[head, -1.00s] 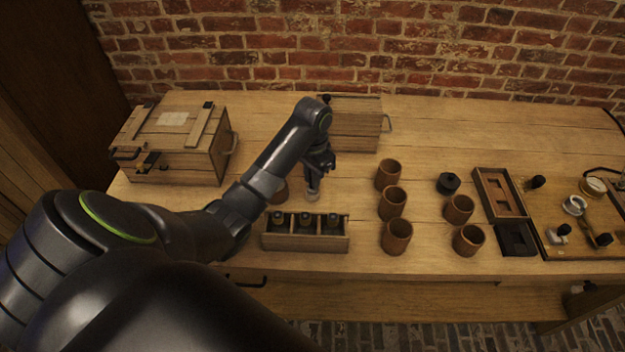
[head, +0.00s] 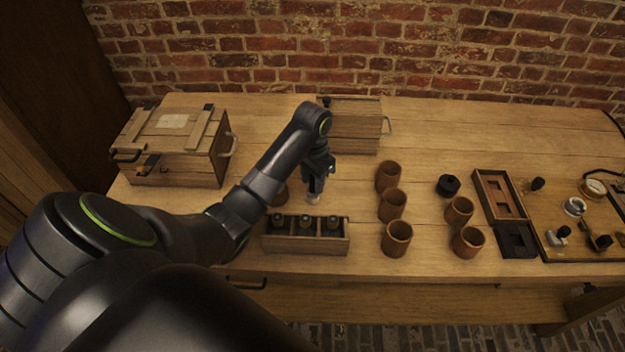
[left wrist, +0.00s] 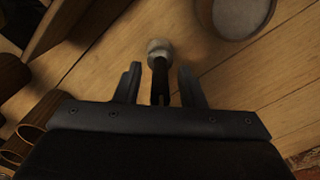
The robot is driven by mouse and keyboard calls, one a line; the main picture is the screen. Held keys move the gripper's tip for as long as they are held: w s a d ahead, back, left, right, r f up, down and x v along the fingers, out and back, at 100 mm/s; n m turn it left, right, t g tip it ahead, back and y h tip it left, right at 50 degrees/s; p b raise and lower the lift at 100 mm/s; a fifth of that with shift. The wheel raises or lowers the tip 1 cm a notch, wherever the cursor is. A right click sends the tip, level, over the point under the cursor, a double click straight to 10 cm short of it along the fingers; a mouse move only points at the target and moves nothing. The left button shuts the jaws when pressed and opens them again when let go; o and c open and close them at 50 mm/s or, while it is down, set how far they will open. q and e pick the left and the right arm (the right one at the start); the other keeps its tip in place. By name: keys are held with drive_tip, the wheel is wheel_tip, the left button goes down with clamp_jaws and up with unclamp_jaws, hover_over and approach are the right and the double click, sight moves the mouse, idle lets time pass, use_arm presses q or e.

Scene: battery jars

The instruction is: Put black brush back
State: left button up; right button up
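The black brush (left wrist: 160,75) has a dark handle and a pale round end. In the left wrist view it lies between the two fingers of my left gripper (left wrist: 160,88), with a gap on each side, so the gripper looks open around it. In the head view my left gripper (head: 318,172) points down over the table behind the small wooden rack (head: 305,243). The pale end of the brush (head: 313,197) shows just below it, close to the tabletop; I cannot tell if it touches. My right gripper is not in view.
Several brown cups (head: 397,238) stand right of the rack. A black round piece (head: 448,185) and a wooden tray (head: 500,193) lie farther right. A wooden crate (head: 175,147) stands at left and a wooden box (head: 350,125) behind the gripper. A cup (head: 280,196) is partly hidden by my arm.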

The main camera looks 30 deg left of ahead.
use_arm(q)
drive_tip(key=shift+r, duration=0.45)
wheel_tip(320, 180, up, 3)
drive_tip(key=shift+f+p, duration=0.1)
drive_tip(key=shift+p, duration=0.4)
wheel_tip(320, 180, up, 8)
drive_tip(key=p, duration=0.8)
drive_tip(key=shift+r, duration=0.2)
drive_tip(key=shift+f, duration=0.1)
